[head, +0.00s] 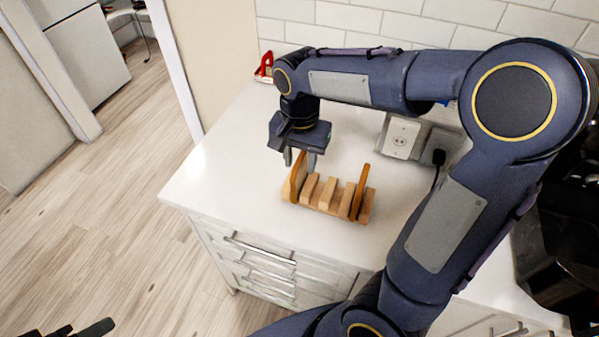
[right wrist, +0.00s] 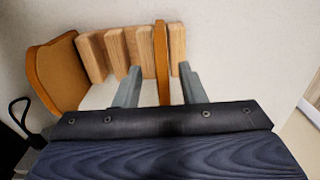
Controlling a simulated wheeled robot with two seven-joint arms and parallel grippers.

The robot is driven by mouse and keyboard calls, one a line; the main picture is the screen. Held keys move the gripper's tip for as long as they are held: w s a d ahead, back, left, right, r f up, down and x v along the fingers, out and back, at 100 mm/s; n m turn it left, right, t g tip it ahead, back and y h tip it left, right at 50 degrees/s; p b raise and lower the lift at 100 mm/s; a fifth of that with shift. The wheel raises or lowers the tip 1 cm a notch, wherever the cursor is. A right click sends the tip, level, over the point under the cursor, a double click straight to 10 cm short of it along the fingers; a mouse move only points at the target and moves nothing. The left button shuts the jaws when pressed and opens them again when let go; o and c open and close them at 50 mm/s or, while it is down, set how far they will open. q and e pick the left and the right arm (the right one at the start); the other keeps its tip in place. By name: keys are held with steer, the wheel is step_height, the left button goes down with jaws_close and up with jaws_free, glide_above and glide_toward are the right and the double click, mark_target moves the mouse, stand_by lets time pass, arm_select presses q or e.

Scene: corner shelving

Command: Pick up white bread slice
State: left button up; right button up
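A wooden rack (head: 325,205) with upright dividers stands on the white counter and holds two bread slices with brown crust. One slice (head: 297,178) stands at the rack's left end in the head view; the other slice (head: 361,190) stands near the right end. My right gripper (head: 300,158) is open above the left-end slice. In the right wrist view its fingers (right wrist: 160,86) are on either side of that slice (right wrist: 161,55), seen edge-on, with gaps; the other slice (right wrist: 60,75) shows its tan face. Which one is white bread is unclear. My left gripper (head: 80,330) shows only partly at the bottom edge.
The white counter (head: 240,150) is clear to the left of the rack. A small red item (head: 265,65) stands at the back corner. A dark appliance (head: 560,240) is at far right.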

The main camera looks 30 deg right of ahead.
mark_target(300, 174)
step_height(300, 174, down, 4)
steer(key=shift+w+a+r, duration=0.1)
steer(key=shift+r, duration=0.15)
jaws_close()
steer(key=shift+r, duration=0.15)
